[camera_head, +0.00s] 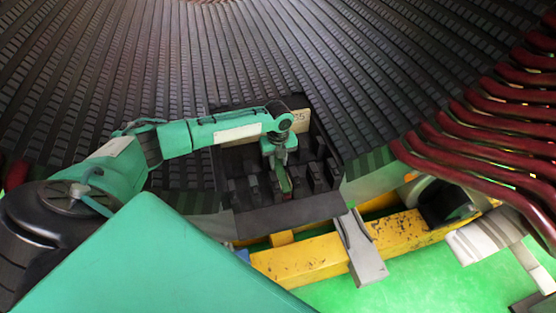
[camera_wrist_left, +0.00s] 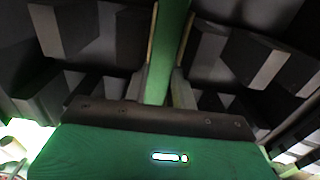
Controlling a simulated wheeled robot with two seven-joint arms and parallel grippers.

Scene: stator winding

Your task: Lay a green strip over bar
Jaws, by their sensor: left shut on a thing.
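My left gripper (camera_head: 283,180) points down into a dark open tray (camera_head: 290,213) in the head view. In the left wrist view my left gripper (camera_wrist_left: 167,88) has its fingers close together on a green strip (camera_wrist_left: 174,45), which runs away from the camera between dark blocks. In the head view a small green piece shows at the fingertips, partly hidden by the gripper. Several dark red bars (camera_head: 480,150) curve along the right side, well apart from my left gripper. My right gripper is not in view.
The ribbed dark stator surface (camera_head: 210,60) fills the back. Dark upright blocks in the tray stand close around my left gripper. A yellow beam (camera_head: 300,264), a grey bracket (camera_head: 360,250) and pale fittings (camera_head: 480,238) lie in front. The green floor (camera_head: 420,285) is bare at the front right.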

